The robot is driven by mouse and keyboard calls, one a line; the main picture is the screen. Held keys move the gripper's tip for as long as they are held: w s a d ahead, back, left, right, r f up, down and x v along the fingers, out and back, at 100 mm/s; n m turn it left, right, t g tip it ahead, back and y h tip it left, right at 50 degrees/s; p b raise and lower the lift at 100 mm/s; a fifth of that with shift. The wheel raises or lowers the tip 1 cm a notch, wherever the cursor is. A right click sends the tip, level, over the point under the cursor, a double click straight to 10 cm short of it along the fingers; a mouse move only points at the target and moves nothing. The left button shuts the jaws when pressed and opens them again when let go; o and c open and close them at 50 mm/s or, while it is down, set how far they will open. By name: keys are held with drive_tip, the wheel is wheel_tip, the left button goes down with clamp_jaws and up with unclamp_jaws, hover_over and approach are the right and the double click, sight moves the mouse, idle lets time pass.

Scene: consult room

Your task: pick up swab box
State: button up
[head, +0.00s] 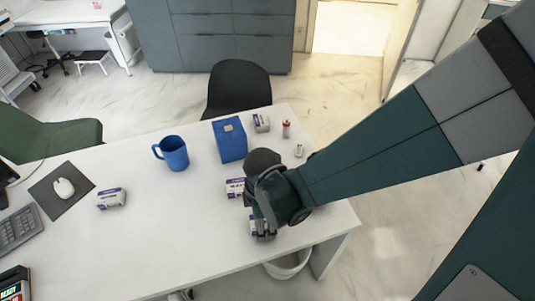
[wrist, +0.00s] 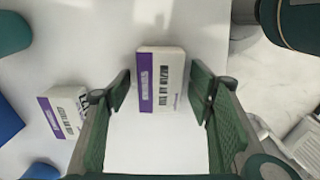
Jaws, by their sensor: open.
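A white swab box with a purple band and dark print (wrist: 172,80) lies on the white table between my fingertips as the wrist view shows it. In the head view only a sliver of this box (head: 251,227) shows, the rest hidden by my gripper (head: 264,236). My gripper points down over it. Its two green fingers are apart, one each side of the box in the wrist view (wrist: 161,93), with gaps; it holds nothing. I cannot tell how far the fingertips are above the table. A similar box (head: 235,187) lies close by; it also shows in the wrist view (wrist: 66,113).
The table (head: 180,240) also holds another purple-banded box (head: 111,198), a blue mug (head: 172,153), a blue box (head: 230,140), a small box (head: 261,123), a red-capped bottle (head: 286,129) and a small bottle (head: 299,151). The table's right edge is near my gripper.

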drive_tip(key=c, duration=1)
drive_tip(key=shift+r, duration=0.15)
drive_tip(key=shift+r+p, duration=1.55)
drive_tip(key=shift+r, duration=3.3)
